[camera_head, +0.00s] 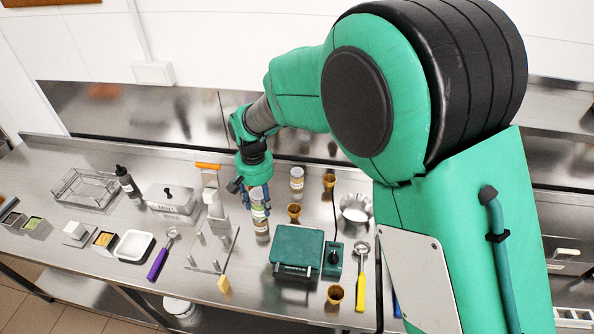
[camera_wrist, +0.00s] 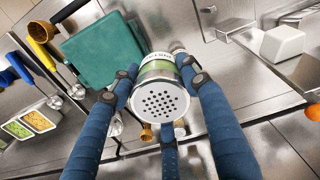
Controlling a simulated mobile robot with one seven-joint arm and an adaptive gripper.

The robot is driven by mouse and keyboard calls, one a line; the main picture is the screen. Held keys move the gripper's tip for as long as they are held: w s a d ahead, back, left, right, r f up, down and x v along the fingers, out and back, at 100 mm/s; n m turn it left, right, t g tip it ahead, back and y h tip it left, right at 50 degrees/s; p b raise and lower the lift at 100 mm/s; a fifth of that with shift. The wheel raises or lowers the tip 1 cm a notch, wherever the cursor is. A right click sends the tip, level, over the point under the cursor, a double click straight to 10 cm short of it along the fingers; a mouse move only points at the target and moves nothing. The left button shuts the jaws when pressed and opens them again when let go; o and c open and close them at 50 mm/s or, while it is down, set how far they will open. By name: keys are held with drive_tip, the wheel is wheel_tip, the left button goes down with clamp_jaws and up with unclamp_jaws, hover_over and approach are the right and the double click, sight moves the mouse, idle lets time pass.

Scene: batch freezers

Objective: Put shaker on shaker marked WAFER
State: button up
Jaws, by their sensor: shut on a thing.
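My gripper (camera_head: 259,211) points down over the middle of the worktop and is shut on a shaker. In the wrist view my gripper (camera_wrist: 160,70) has its blue fingers around this held shaker (camera_wrist: 162,100), which has a perforated metal lid and a green band. A second shaker (camera_head: 262,230) with a pale label stands directly below the held one in the head view. I cannot tell whether the two touch. A third shaker (camera_head: 297,178) stands upright behind and to the right. The label wording is too small or hidden to read.
A metal bowl (camera_head: 356,207) stands further right.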

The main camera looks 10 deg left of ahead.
drive_tip(key=w+d+p, duration=0.4)
drive_tip(key=w+d, duration=0.9)
drive_tip(key=w, duration=0.3)
drive_tip(key=f, duration=0.5)
drive_tip(key=shift+a+f+b, duration=0.15)
drive_tip(key=shift+a+b, duration=0.1)
drive_tip(key=shift+b, duration=0.05)
drive_tip(key=p, duration=0.3)
approach(297, 171)
drive_tip(key=shift+s+d+f, duration=0.15)
drive_tip(key=shift+s, duration=0.2)
drive_tip(key=shift+w, duration=0.3)
drive_tip(key=shift+f+p, duration=0.3)
drive_tip(key=shift+f, duration=1.45)
drive_tip(key=shift+f, duration=0.15)
